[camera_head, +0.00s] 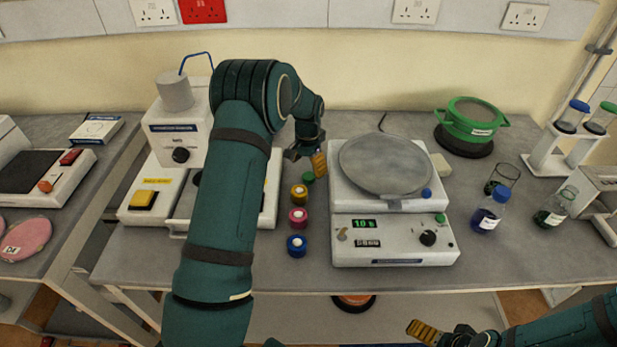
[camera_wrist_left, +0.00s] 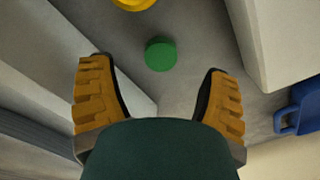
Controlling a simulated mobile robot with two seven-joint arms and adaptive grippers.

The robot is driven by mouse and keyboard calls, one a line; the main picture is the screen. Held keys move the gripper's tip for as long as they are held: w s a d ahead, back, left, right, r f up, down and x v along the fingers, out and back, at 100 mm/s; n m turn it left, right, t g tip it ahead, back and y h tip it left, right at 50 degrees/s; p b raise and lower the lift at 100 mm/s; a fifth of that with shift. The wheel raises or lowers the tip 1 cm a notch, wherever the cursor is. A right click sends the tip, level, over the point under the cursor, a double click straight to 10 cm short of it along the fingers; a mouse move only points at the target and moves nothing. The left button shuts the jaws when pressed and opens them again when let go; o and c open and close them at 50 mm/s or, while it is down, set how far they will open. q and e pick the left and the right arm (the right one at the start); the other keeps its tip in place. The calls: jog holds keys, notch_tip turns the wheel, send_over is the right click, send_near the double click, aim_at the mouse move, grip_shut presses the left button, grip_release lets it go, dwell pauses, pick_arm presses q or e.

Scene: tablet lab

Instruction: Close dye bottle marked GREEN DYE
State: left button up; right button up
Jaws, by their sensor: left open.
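A small plain green round piece (camera_head: 308,176), like a cap, is on the bench left of the balance. It also shows in the left wrist view (camera_wrist_left: 160,54), between and beyond the fingertips and apart from them. My left gripper (camera_head: 307,161) is open and empty above it, partly hiding it in the head view. A small glass bottle with dark green liquid (camera_head: 550,213) stands at the right of the bench. Its neck appears uncapped, and its label is too small to read. My right gripper (camera_head: 455,336) is at the bottom edge, partly cut off, with its opening unclear.
Yellow (camera_head: 299,195), pink (camera_head: 298,217) and blue (camera_head: 297,245) jars stand in a row in front of the green piece. The balance (camera_head: 395,250) is close on the right, a white device (camera_head: 178,140) on the left. A blue-capped bottle (camera_head: 488,212) stands right of the balance.

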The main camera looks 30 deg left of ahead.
aim_at(309, 176)
pick_arm(q)
jog(key=f, duration=0.5)
jog(key=shift+w, duration=0.25)
jog(key=shift+r, duration=0.1)
jog(key=c, duration=0.8)
